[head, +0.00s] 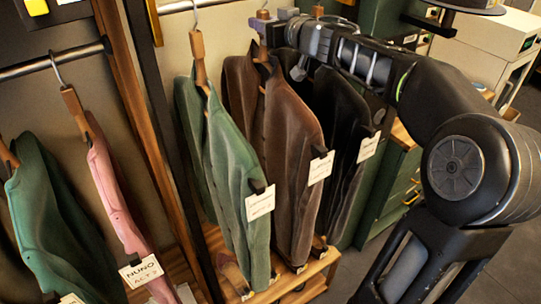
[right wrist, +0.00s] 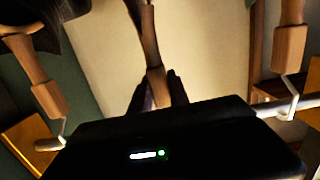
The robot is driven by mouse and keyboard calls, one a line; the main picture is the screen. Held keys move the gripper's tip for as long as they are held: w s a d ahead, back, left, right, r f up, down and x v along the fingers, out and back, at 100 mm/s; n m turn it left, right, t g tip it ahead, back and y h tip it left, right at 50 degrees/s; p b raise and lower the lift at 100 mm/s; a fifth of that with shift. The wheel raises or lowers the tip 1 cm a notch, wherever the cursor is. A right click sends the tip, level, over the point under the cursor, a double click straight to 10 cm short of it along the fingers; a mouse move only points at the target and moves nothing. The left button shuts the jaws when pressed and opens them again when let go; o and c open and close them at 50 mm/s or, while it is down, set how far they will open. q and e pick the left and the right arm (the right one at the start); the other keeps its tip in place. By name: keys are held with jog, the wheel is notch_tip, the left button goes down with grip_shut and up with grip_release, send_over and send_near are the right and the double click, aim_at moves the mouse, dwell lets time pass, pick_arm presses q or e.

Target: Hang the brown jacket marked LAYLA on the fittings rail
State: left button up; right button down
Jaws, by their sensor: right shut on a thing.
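The brown jacket (head: 290,135) hangs upright on a wooden hanger between a green jacket and a black one. Its white tag (head: 320,168) bears writing too small to read. My right gripper (head: 268,32) is at the top of this hanger. In the right wrist view its fingers (right wrist: 158,92) are shut on the wooden hanger neck (right wrist: 148,35). Whether the hook touches the rail behind is hidden by the gripper. A metal rail (head: 40,65) at the left carries other garments; no label shows it as the fittings rail. My left gripper is not in view.
The green jacket (head: 235,165) hangs close on the left, the black jacket (head: 340,120) close on the right. A wooden post (head: 135,100) divides the two bays. A pink jacket (head: 112,190) tagged NUNO hangs beyond it. A wooden shelf (head: 315,272) lies below.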

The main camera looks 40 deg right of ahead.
jog(key=shift+r, duration=0.65)
jog(key=shift+s, duration=0.2)
send_over(278, 59)
jog(key=shift+w+d, duration=0.2)
jog(key=shift+w, duration=0.15)
dwell(0.7)
jog(key=shift+s, duration=0.1)
jog(key=shift+s, duration=0.25)
jog(key=s+r, duration=0.1)
jog(key=s, duration=1.4)
jog(key=shift+s+a, duration=0.15)
dwell(0.7)
